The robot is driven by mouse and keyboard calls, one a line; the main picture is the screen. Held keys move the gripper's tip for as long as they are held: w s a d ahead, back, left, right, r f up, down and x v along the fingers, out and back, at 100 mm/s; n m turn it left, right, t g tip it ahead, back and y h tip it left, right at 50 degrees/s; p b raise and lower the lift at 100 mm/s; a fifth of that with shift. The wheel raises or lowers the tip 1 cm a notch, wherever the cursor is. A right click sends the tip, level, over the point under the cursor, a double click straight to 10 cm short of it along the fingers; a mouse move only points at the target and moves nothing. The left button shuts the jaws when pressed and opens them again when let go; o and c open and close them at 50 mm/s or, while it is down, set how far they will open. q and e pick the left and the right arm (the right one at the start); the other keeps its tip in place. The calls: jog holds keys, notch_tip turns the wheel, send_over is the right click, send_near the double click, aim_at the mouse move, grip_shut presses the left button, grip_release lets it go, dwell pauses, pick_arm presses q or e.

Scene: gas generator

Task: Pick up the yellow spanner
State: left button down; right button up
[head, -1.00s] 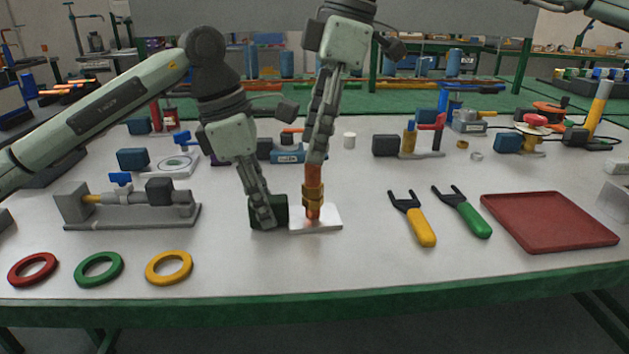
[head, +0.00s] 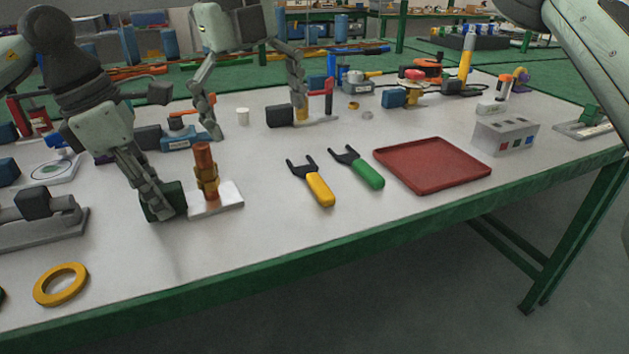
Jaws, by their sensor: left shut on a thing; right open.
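The yellow spanner (head: 320,189) lies flat on the white table, its dark forked head pointing away from me, with nothing touching it. The green spanner (head: 364,170) lies beside it on the right. My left gripper (head: 163,204) is shut on a dark green block (head: 166,202) at the white plate (head: 226,200). An upright copper pipe with a brass fitting (head: 205,178) stands on that plate. My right gripper (head: 257,120) is open and empty, its fingers spread wide, above and behind the yellow spanner to the left.
A red tray (head: 432,167) lies right of the spanners. A grey box with coloured buttons (head: 504,137) stands further right. A yellow ring (head: 61,284) lies at front left. Valves and fittings line the table's back. The table in front of the spanners is clear.

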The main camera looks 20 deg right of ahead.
jog(key=d+n+h, duration=0.1)
jog(key=n, duration=0.4)
jog(key=n+h, duration=0.2)
jog(key=n, duration=0.8)
send_over(317, 179)
jog(key=a, duration=0.2)
notch_tip(317, 179, down, 5)
jog(key=shift+r, duration=0.1)
jog(key=shift+a+x, duration=0.15)
jog(key=shift+x, duration=1.2)
jog(key=shift+a+x, duration=0.2)
jog(key=shift+x, duration=1.1)
jog(key=c, duration=1.5)
